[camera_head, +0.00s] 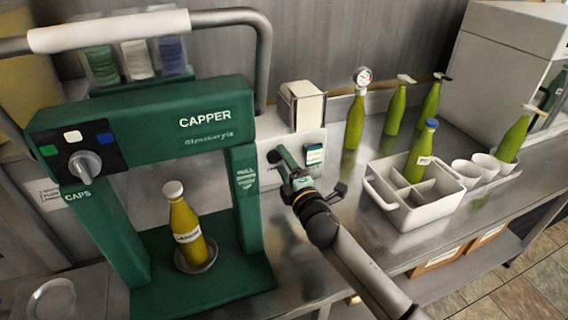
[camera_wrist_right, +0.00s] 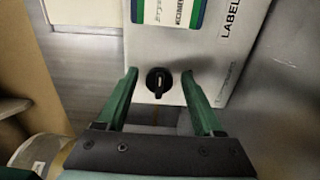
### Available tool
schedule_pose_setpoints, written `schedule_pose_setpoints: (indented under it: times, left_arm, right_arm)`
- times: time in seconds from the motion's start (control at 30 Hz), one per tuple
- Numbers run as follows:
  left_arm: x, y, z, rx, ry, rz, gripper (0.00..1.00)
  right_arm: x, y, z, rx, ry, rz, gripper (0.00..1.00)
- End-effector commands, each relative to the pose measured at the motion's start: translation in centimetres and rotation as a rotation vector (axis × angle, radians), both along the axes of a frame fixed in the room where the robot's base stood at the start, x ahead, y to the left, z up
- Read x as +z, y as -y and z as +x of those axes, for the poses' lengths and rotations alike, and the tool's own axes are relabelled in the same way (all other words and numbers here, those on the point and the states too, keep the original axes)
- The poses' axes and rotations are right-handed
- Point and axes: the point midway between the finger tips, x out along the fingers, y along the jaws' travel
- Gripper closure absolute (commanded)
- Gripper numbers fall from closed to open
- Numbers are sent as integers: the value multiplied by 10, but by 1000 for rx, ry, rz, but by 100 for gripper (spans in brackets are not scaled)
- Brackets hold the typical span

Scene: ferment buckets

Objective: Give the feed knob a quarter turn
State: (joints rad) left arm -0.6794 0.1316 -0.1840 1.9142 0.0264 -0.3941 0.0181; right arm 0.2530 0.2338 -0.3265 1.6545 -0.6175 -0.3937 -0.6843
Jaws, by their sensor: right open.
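A black knob (camera_wrist_right: 159,82) with a pale pointer line sits on the face of a light grey box marked "LABEL". I take it to be the feed knob; no "feed" lettering is readable. In the head view the knob (camera_head: 274,156) shows beside the green fingers. My right gripper (camera_wrist_right: 158,74) is open, with one green finger on each side of the knob and a gap on both sides. In the head view, my right gripper (camera_head: 286,163) is at the front of the box. My left gripper is not in view.
The green capper (camera_head: 140,120) stands left, with a grey knob (camera_head: 85,167) and a bottle (camera_head: 186,230) in it. A white divided crate (camera_head: 425,210) with a blue-capped bottle (camera_head: 421,150) is right of my arm.

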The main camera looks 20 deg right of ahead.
Motion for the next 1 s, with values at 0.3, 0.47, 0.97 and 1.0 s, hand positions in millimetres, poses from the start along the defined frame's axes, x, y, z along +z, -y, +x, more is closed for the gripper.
schedule_pose_setpoints:
  times: [0.3, 0.47, 0.97, 1.0]
  left_arm:
    - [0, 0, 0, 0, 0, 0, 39]
    - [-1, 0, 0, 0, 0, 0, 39]
    - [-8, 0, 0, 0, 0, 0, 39]
    - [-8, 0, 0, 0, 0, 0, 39]
  right_arm:
    - [-1, 1, -9, -2, -2, -2, 32]
    - [-2, 2, -33, -1, -2, -2, 32]
    - [-1, 5, -117, -1, -1, -1, 32]
    - [-1, 5, -120, -1, -1, -1, 32]
